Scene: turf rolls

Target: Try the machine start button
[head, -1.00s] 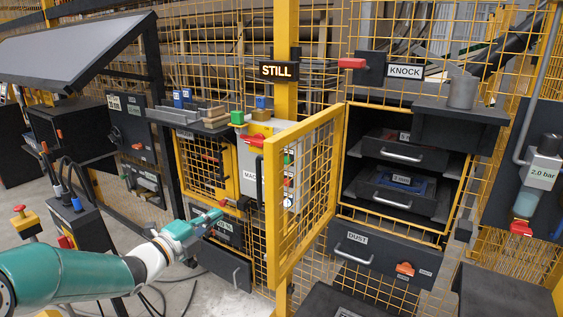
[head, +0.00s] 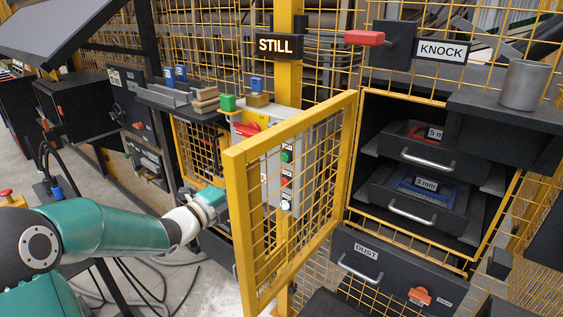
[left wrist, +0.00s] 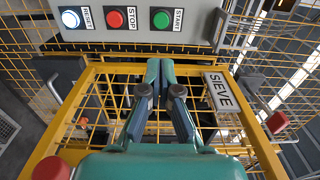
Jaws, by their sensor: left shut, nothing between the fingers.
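The green start button (left wrist: 160,18) sits on a grey panel (left wrist: 220,22) in the left wrist view, labelled START. A red STOP button (left wrist: 114,18) and a lit white RESET button (left wrist: 70,18) share its row. In the head view the green button (head: 287,155) shows through the mesh of an open yellow door (head: 240,215). My left gripper (left wrist: 159,64) is shut and empty. Its fingertips point toward the panel's edge, apart from the buttons. In the head view my left gripper (head: 212,198) is left of the door's free edge. My right gripper is not in view.
A STILL sign (head: 276,45) hangs on the yellow post. Beyond the door, a cabinet holds two sieve drawers (head: 425,150), with a DUST drawer (head: 365,262) below. A SIEVE label (left wrist: 222,92) marks the yellow frame beside my fingers. Cables lie on the floor.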

